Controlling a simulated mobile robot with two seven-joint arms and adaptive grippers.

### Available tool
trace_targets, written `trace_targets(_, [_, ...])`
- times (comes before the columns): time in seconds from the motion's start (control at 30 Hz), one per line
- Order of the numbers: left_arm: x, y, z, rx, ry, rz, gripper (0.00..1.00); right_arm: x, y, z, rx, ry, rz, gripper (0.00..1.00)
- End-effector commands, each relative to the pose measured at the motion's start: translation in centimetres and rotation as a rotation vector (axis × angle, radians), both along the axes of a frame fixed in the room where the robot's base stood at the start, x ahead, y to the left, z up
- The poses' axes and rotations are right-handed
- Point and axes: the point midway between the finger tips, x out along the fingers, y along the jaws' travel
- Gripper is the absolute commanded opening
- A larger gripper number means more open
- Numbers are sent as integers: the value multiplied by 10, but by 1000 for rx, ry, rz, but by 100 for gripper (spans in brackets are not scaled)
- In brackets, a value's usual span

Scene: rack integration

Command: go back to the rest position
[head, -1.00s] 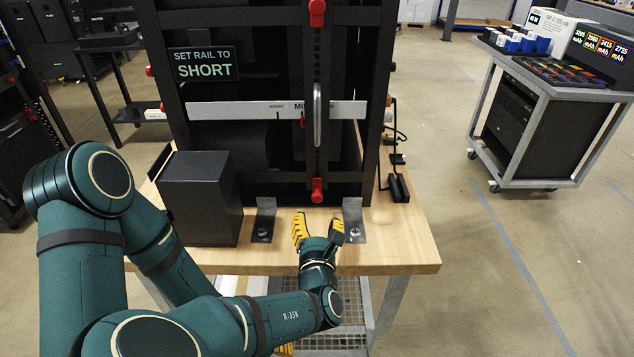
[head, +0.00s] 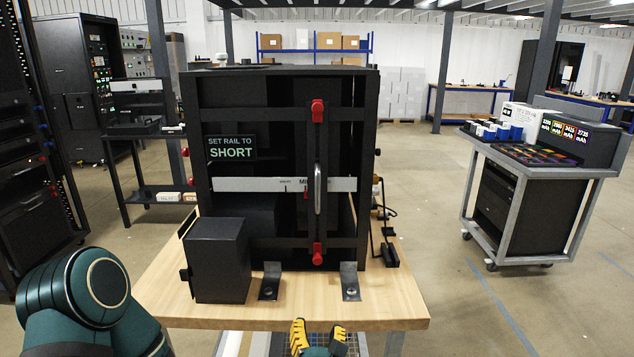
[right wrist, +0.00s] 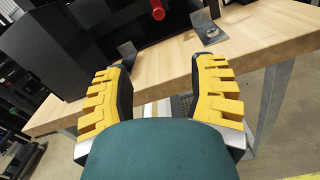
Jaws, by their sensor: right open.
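My right gripper (head: 318,336) shows at the bottom edge of the head view, in front of the wooden table's near edge. In the right wrist view its two yellow-padded fingers (right wrist: 160,88) are spread apart with nothing between them. The tabletop edge and a metal bracket (right wrist: 200,25) lie beyond them. A teal arm link of mine fills the lower left of the head view. My left gripper is not in view.
A black rack frame (head: 360,150) with a sign reading SET RAIL TO SHORT stands on the wooden table (head: 400,300). A black box (head: 218,262) and two brackets sit at its front. A grey cart (head: 540,160) stands at right, with open floor between.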

Motion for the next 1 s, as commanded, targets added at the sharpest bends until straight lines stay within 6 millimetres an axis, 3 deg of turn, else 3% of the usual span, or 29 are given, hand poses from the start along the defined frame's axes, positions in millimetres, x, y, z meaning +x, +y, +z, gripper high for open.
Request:
trace_targets(0.17, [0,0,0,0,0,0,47,0,-32,-48,186,152,-84,57])
trace_targets(0.37, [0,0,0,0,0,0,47,-14,-67,-109,462,338,-228,57])
trace_targets(0.5, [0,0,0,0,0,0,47,-36,-93,-159,734,484,-394,57])
trace_targets(0.7, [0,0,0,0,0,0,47,-85,-113,-221,1216,657,-736,57])
trace_targets(0.83, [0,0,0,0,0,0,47,-115,-115,-245,1519,716,-985,57])
trace_targets(1.0, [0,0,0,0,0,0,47,-147,-110,-257,1890,726,-1332,57])
